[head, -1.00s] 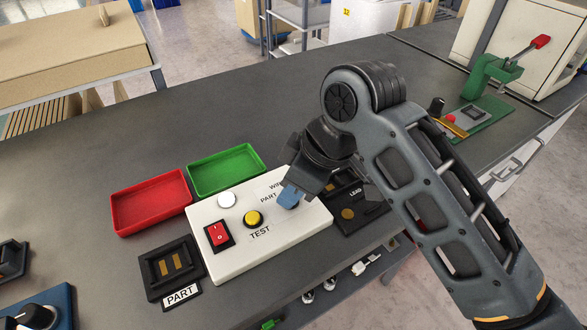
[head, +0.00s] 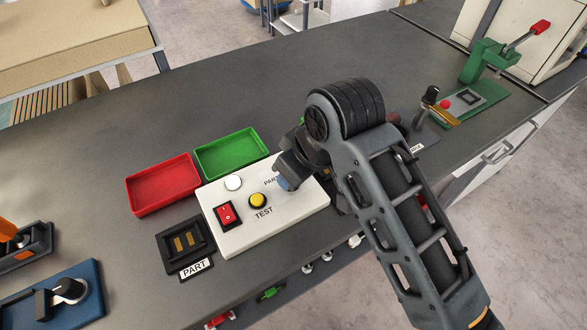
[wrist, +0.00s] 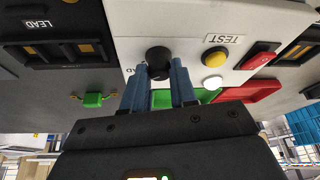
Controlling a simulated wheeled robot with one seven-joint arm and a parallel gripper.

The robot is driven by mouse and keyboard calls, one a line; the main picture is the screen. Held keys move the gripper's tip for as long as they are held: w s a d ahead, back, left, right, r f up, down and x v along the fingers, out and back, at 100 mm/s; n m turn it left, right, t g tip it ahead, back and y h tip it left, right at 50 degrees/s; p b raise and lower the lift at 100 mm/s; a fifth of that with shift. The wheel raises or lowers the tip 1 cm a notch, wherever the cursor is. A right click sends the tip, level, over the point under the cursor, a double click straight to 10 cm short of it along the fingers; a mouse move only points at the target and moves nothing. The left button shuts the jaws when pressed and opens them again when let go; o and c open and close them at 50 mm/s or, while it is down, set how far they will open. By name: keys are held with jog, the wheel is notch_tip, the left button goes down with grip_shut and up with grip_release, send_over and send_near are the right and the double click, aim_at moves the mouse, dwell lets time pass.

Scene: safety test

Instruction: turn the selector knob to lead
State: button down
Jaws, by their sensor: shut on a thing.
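The white test box (head: 240,238) lies on the bench with a yellow TEST button (head: 257,201), a red rocker switch (head: 228,214) and a white round lamp (head: 234,183). The selector knob (wrist: 158,60) is black and sits between my blue fingertips in the wrist view. My gripper (head: 284,184) is shut on it from above, hiding it in the head view. Part of a label, ending in "AD", shows beside the knob in the wrist view. Which mark the knob points at cannot be told. The PART label on the box is partly covered in the head view.
A red tray (head: 133,200) and a green tray (head: 203,169) lie behind the box. A black PART fixture (head: 168,243) is at its left; a LEAD fixture (wrist: 15,48) is at its other side, mostly behind my arm. A green lever press (head: 486,62) stands far right.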

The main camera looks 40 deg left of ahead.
jog(key=c, duration=0.9)
grip_release()
jog(key=v, duration=0.7)
jog(key=shift+d+r, duration=0.2)
jog(key=shift+r, duration=0.15)
